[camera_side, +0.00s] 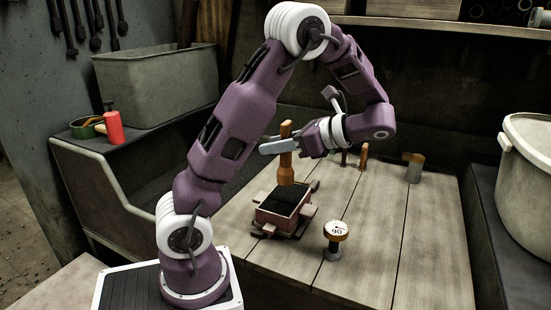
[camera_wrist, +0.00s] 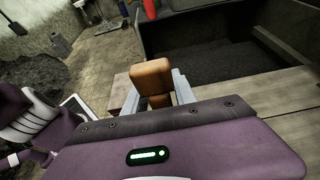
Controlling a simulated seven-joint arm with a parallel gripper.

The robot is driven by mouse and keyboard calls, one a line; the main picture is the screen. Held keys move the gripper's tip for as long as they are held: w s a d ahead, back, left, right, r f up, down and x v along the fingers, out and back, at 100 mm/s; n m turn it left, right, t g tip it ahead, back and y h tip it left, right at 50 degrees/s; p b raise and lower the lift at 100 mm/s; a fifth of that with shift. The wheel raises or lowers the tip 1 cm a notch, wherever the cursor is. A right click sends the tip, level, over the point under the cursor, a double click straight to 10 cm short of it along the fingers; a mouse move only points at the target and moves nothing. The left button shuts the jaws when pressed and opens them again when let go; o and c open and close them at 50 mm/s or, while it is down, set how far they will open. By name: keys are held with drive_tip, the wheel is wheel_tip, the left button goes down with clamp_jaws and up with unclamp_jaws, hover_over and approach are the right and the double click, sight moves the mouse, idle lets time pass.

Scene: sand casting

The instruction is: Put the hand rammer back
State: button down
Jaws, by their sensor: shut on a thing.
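The hand rammer (camera_side: 286,166) is an upright orange-brown wooden tool with a wider lower end. My gripper (camera_side: 280,146) is shut on its upper part, with a pale finger across it. Its lower end is over the far edge of a small reddish moulding box (camera_side: 270,221) filled with dark sand. I cannot tell whether it touches the sand. In the wrist view the rammer's top (camera_wrist: 152,78) stands between my pale fingers (camera_wrist: 180,88), and my wrist housing hides the rest.
A round gauge reading 90 (camera_side: 336,232) stands right of the box. A small hammer-like tool (camera_side: 414,166) and short wooden-handled tools (camera_side: 363,156) stand farther back. A large pale bucket (camera_side: 526,165) is at the right. A grey bin (camera_side: 160,85), red bottle (camera_side: 113,126) and green bowl (camera_side: 86,128) are at the left. The front-right planks are clear.

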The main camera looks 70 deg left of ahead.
drive_tip(key=shift+r, duration=0.3)
